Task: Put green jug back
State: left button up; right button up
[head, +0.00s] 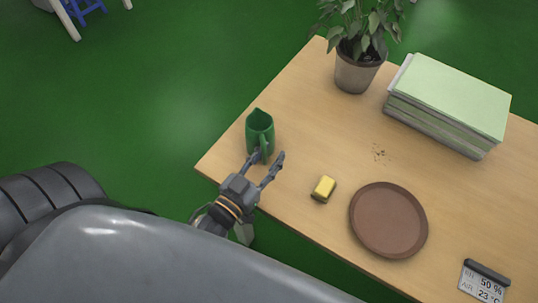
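The green jug (259,128) stands upright on the wooden table (300,100), near the table's left corner. Its handle faces my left gripper (268,157). The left gripper reaches in from the lower left with its fingers apart, right by the handle. One fingertip overlaps the lower part of the handle in the head view; I cannot tell whether it touches. My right gripper is not in view.
A yellow sponge (324,188) lies right of the gripper, beside a brown round plate (388,220). A potted plant (355,72) and a stack of papers (447,103) stand at the back. Dark crumbs (379,153) lie mid-table. A small display (484,282) is at lower right.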

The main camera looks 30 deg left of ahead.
pick_arm(q)
jog(key=shift+r, duration=0.2)
jog(key=shift+s+f, duration=0.1)
jog(key=shift+s, duration=0.25)
jog(key=s+a+p, duration=0.1)
jog(key=s, duration=1)
jog(key=shift+s+a, duration=0.15)
jog(key=shift+a, duration=0.05)
